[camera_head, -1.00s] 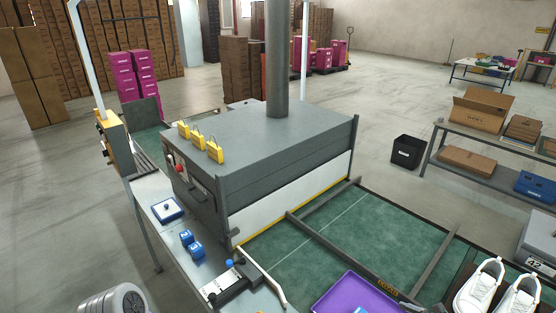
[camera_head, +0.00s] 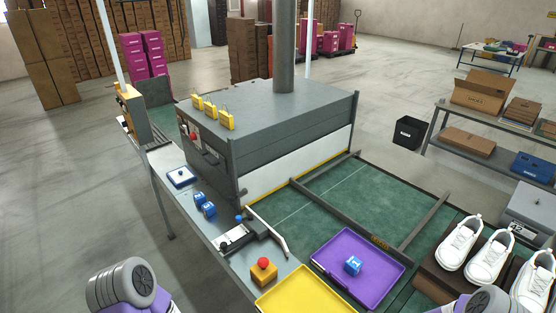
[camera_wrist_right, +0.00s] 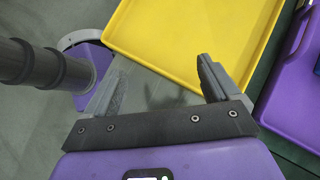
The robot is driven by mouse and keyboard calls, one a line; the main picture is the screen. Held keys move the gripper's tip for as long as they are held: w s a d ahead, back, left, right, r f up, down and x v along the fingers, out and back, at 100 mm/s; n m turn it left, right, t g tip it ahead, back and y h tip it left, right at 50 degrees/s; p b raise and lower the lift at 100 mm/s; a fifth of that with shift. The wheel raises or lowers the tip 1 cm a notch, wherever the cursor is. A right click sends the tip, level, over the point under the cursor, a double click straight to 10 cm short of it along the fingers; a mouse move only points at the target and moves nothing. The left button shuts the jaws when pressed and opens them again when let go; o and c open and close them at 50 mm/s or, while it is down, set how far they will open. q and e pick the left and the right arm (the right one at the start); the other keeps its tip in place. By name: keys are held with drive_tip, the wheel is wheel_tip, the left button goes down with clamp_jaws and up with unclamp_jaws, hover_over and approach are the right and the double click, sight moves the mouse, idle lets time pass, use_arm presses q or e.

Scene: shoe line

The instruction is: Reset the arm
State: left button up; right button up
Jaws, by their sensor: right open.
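My right gripper (camera_wrist_right: 160,85) is open, its two fingers spread with nothing between them. A grey and purple piece of my left arm (camera_head: 122,285) shows at the bottom left. My left gripper is in neither view.
White shoes (camera_head: 460,243) stand at the right. A grey machine (camera_head: 270,125) fills the middle.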

drive_tip(key=s+a+f+n+g+h, duration=0.2)
drive_tip(key=s+a+n+h, duration=0.2)
drive_tip(key=s+a+n, duration=1.2)
drive_tip(key=w+d+f+n+b, duration=0.1)
drive_tip(key=w+f+b, duration=0.2)
drive_tip(key=f+b, duration=0.7)
drive_tip(key=shift+w+n, duration=0.25)
drive_tip(key=shift+n, duration=0.15)
drive_tip(key=shift+r, duration=0.1)
drive_tip(key=shift+c, duration=0.2)
